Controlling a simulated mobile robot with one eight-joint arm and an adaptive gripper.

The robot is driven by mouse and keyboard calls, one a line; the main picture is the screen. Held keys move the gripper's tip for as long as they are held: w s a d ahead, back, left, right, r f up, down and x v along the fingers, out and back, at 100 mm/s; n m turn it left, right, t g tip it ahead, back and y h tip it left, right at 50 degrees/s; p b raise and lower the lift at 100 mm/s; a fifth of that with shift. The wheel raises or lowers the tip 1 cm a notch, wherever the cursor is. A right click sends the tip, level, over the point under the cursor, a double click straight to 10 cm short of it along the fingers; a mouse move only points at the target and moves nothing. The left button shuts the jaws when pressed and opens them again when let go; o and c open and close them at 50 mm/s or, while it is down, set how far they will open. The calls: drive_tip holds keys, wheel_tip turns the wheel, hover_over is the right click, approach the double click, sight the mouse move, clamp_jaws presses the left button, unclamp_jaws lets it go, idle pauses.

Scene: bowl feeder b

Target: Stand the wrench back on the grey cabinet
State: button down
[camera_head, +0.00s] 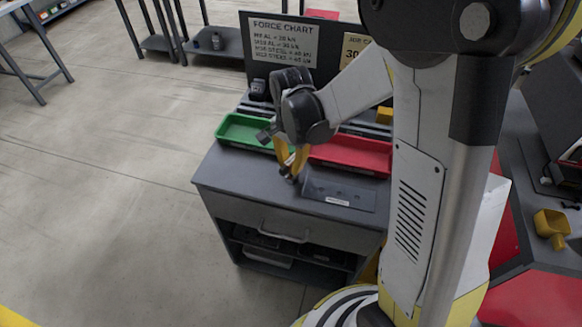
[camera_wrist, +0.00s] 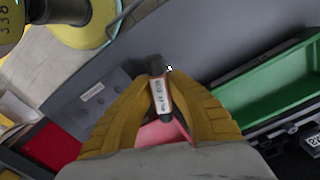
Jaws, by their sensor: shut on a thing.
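The grey cabinet (camera_head: 225,178) stands in the middle of the head view, with a drawer below its flat top. My gripper (camera_head: 291,168) is over this top, fingers pointing down. In the wrist view my gripper (camera_wrist: 160,85) is shut on a slim dark thing with a printed label, which I take to be the wrench (camera_wrist: 160,95).
A green tray (camera_head: 243,143) and a red tray (camera_head: 352,165) stand along the back of the top. A dark grey plate with a white label (camera_head: 338,201) lies just right of my gripper. A force chart board (camera_head: 283,42) rises behind. The front left of the top is clear.

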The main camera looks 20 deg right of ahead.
drive_tip(key=shift+r, duration=0.1)
drive_tip(key=c, duration=1.5)
unclamp_jaws()
drive_tip(key=shift+o, duration=0.2)
wheel_tip(320, 180, up, 12)
drive_tip(key=p, duration=0.5)
drive_tip(key=s+r+n+t, duration=0.7)
drive_tip(key=s+r+n, duration=0.2)
drive_tip(key=s+n, duration=0.2)
drive_tip(key=shift+s+r+n, duration=0.15)
drive_tip(key=shift+s+n, duration=0.15)
drive_tip(key=shift+s, duration=0.55)
